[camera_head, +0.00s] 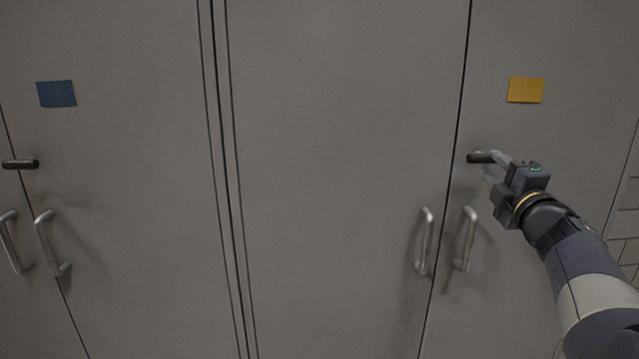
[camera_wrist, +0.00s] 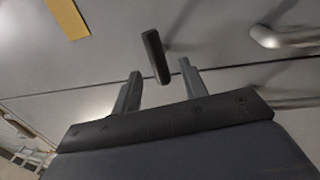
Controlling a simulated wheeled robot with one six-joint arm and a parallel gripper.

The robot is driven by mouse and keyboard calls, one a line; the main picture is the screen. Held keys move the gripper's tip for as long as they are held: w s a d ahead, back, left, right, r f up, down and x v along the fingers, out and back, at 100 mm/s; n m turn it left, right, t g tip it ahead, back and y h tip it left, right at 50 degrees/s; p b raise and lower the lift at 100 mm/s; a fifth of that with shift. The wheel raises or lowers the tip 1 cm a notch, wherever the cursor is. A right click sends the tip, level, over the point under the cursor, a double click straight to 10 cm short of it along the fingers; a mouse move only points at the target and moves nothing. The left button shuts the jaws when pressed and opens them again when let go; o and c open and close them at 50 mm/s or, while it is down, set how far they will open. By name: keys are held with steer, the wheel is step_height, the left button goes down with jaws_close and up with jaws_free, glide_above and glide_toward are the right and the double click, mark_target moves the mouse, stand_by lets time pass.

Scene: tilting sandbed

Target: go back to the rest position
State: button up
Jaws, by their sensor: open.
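My gripper (camera_head: 493,167) is at the right of the head view, in front of the right-hand cabinet door. Its jaws are open. A short dark handle (camera_head: 480,157) on that door is right beside the fingertips. In the wrist view the dark handle (camera_wrist: 156,57) shows beyond and between the two spread fingers of my gripper (camera_wrist: 160,85). I cannot tell whether the fingers touch it. Nothing is held.
Grey cabinet doors (camera_head: 340,120) fill the view. Silver pull handles stick out below the gripper (camera_head: 467,238) and at the left (camera_head: 50,243). A yellow label (camera_head: 525,90) and a blue label (camera_head: 56,94) mark two doors. Another dark handle (camera_head: 20,164) is at the far left.

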mark_target(487, 160)
steer(key=w, duration=0.2)
steer(key=w+r, duration=0.1)
steer(key=w, duration=0.2)
steer(key=shift+w+a, duration=0.1)
steer(key=shift+r+m+p, duration=0.25)
steer(key=shift+m+p, duration=0.45)
steer(key=m+h+p, duration=0.1)
steer(key=m, duration=0.2)
steer(key=shift+r+m+p, duration=0.1)
steer(key=shift+m+p, duration=0.2)
steer(key=shift+p, duration=0.05)
steer(key=m+h+p, duration=0.1)
steer(key=m, duration=0.2)
steer(key=shift+m+g+h+p, duration=0.4)
steer(key=shift+m+p, duration=0.55)
steer(key=shift+m, duration=0.45)
